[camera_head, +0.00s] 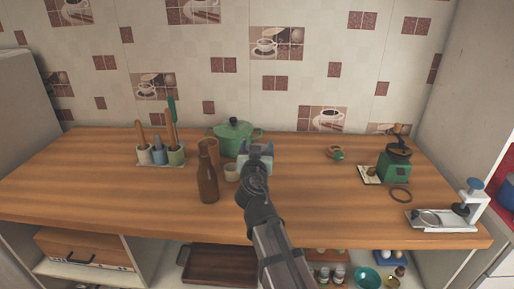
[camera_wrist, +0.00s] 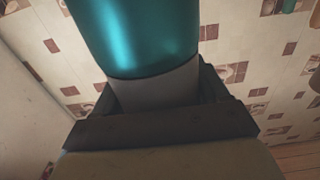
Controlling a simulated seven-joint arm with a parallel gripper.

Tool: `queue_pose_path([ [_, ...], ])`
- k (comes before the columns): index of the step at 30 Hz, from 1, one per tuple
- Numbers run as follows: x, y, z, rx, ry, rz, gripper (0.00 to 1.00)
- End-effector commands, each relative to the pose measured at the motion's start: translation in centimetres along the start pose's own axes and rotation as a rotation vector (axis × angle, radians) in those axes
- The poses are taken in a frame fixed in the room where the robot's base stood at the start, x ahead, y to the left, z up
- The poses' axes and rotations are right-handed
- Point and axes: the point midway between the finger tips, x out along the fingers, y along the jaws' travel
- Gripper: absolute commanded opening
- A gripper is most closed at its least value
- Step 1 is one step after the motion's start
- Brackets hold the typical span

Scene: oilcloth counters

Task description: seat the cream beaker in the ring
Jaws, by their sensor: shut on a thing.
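My gripper (camera_head: 257,152) is over the middle of the counter, shut on a shiny teal thing with a pale grey lower part. In the wrist view the teal part (camera_wrist: 140,35) rises above the jaws and the grey part (camera_wrist: 160,88) is between them. A small pale cup (camera_head: 231,172), perhaps the cream beaker, stands on the counter just left of my gripper, partly hidden by the brown bottle. A thin dark ring (camera_head: 401,195) lies flat on the right. Another ring (camera_head: 430,217) is on the white stand's base; I cannot tell which is the task's.
A brown bottle (camera_head: 208,178) stands close left of my gripper, with a green lidded pot (camera_head: 235,137) behind. A caddy (camera_head: 160,165) of cups with utensils is at left. A green grinder (camera_head: 393,168) and white stand (camera_head: 471,207) are at right. The centre-right counter is mostly clear.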

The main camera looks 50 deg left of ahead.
Motion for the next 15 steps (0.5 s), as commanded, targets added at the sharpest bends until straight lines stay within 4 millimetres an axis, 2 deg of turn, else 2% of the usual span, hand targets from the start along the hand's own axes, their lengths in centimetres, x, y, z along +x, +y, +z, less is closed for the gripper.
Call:
queue_pose_path([
  [1, -0.01, 0.00, 0.16, 0.000, 0.000, 0.000, 0.45],
  [2, 0.00, 0.00, 0.20, 0.000, 0.000, 0.000, 0.75],
  [3, 0.00, 0.00, 0.17, 0.000, 0.000, 0.000, 0.78],
  [9, 0.00, 0.00, 0.15, 0.000, 0.000, 0.000, 0.98],
  [15, 0.00, 0.00, 0.14, 0.000, 0.000, 0.000, 0.99],
])
